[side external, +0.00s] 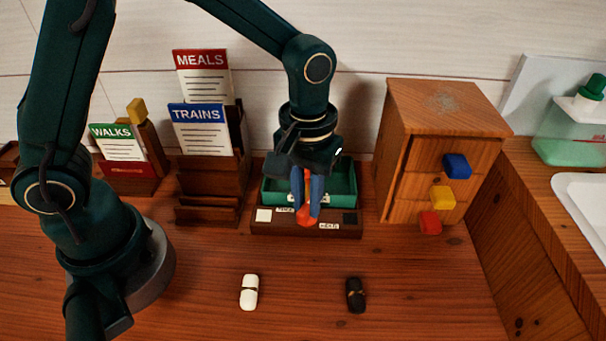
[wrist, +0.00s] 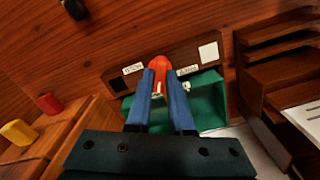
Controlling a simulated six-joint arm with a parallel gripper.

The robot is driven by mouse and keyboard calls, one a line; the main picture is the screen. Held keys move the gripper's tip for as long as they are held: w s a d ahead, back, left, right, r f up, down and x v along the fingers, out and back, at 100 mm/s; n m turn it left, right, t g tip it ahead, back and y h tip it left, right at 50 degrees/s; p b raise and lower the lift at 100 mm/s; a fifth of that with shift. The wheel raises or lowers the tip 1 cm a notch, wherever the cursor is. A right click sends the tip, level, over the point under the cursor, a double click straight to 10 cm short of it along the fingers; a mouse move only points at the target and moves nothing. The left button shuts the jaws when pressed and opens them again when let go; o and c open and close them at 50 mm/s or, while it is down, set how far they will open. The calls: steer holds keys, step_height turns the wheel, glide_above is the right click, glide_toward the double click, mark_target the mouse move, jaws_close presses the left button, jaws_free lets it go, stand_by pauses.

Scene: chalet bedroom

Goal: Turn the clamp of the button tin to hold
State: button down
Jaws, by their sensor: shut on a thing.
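The button tin (side external: 343,184) is a green open box set in a dark wooden base (side external: 262,229) at the back middle. It also shows in the wrist view (wrist: 211,100). Its red clamp (side external: 304,217) is at the front of the tin, between two small white labels too small to read surely; it also shows in the wrist view (wrist: 159,62). My gripper (side external: 308,208) points down over the tin's front, its blue fingers shut on the red clamp. The fingers hide part of the clamp and the tin's front wall.
A wooden drawer cabinet (side external: 438,125) with blue, yellow and red knobs stands close on the right. Wooden card holders (side external: 208,190) stand on the left. A white piece (side external: 249,292) and a black piece (side external: 355,295) lie in front, with clear table around them.

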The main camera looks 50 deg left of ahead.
mark_target(307, 205)
steer(key=m, duration=0.6)
steer(key=shift+r, duration=0.1)
steer(key=m, duration=0.6)
steer(key=shift+m, duration=0.4)
steer(key=c, duration=0.8)
jaws_free()
steer(key=shift+r, duration=2.55)
